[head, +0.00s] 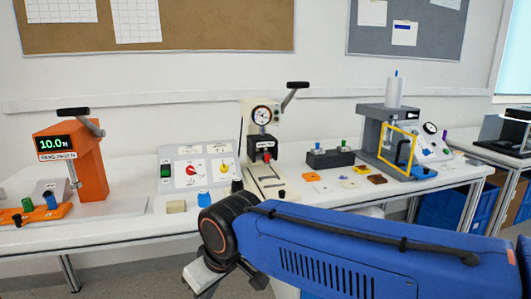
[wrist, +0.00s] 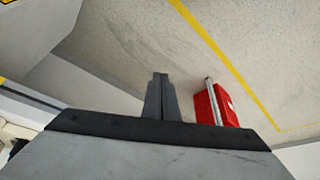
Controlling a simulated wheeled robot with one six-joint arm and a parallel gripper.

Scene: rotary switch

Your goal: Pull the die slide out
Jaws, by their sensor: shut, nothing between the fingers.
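A bench press (head: 262,140) with a round dial and a side lever stands on the bench at the middle of the head view. A pale base with a small dark knob (head: 281,194) runs out from its foot toward the bench front. This looks like the die slide, but it is too small to be sure. My gripper (head: 203,280) hangs in front of the bench, below and left of the press and apart from it. In the wrist view, its fingers (wrist: 160,85) are shut and empty, over the floor. The press is not recognisable in the wrist view.
An orange press (head: 88,160) stands at left, a control panel (head: 198,168) beside the middle press. Small pads and a dark block (head: 330,158) lie to its right, before a grey press (head: 385,125). The wrist view shows a red object (wrist: 215,105) on the yellow-lined floor.

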